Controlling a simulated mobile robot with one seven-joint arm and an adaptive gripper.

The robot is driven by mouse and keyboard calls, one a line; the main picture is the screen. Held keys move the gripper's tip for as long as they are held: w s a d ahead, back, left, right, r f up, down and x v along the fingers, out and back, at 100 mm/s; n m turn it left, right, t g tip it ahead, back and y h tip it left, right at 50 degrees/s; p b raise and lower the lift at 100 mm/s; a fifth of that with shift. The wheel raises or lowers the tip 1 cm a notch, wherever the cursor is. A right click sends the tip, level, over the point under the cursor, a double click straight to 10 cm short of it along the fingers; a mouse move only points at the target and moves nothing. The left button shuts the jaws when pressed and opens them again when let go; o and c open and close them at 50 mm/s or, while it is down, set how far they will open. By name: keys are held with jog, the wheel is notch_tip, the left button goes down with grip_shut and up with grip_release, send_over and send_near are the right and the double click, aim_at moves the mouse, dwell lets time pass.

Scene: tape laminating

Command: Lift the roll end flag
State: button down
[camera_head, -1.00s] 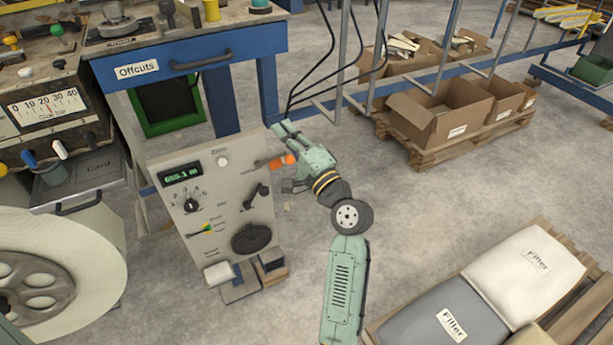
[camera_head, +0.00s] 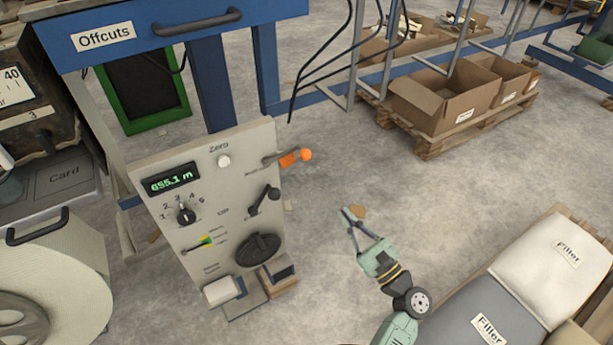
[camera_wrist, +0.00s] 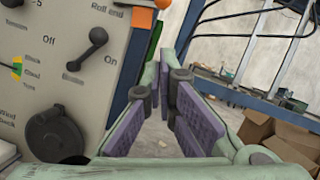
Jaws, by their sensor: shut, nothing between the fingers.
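The roll end flag (camera_head: 288,159) is an orange piece on a short lever with a round orange tip. It sticks out to the right from the upper right of a pale control panel (camera_head: 215,165), close to level.
A black On/Off lever (camera_head: 263,200) and a round black knob (camera_head: 257,248) sit below the flag. A blue Offcuts bench (camera_head: 170,35) stands behind. Cardboard boxes (camera_head: 440,105) on a pallet are at the back right, Filler bags (camera_head: 550,255) at the front right. Open floor lies between.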

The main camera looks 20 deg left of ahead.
dwell(0.4)
send_near(289, 164)
jog(key=w, duration=0.4)
jog(key=shift+a+r+p, duration=0.3)
jog(key=shift+r+p, duration=0.5)
jog(key=shift+r, duration=0.05)
jog(key=shift+a+r+p, duration=0.25)
jog(key=shift+r+p, duration=0.55)
jog(key=shift+r, duration=0.05)
jog(key=shift+w+r, duration=0.1)
jog(key=shift+d+r+n+g, duration=0.1)
jog(key=shift+r+n+g, duration=0.15)
jog(key=shift+n+g, duration=0.25)
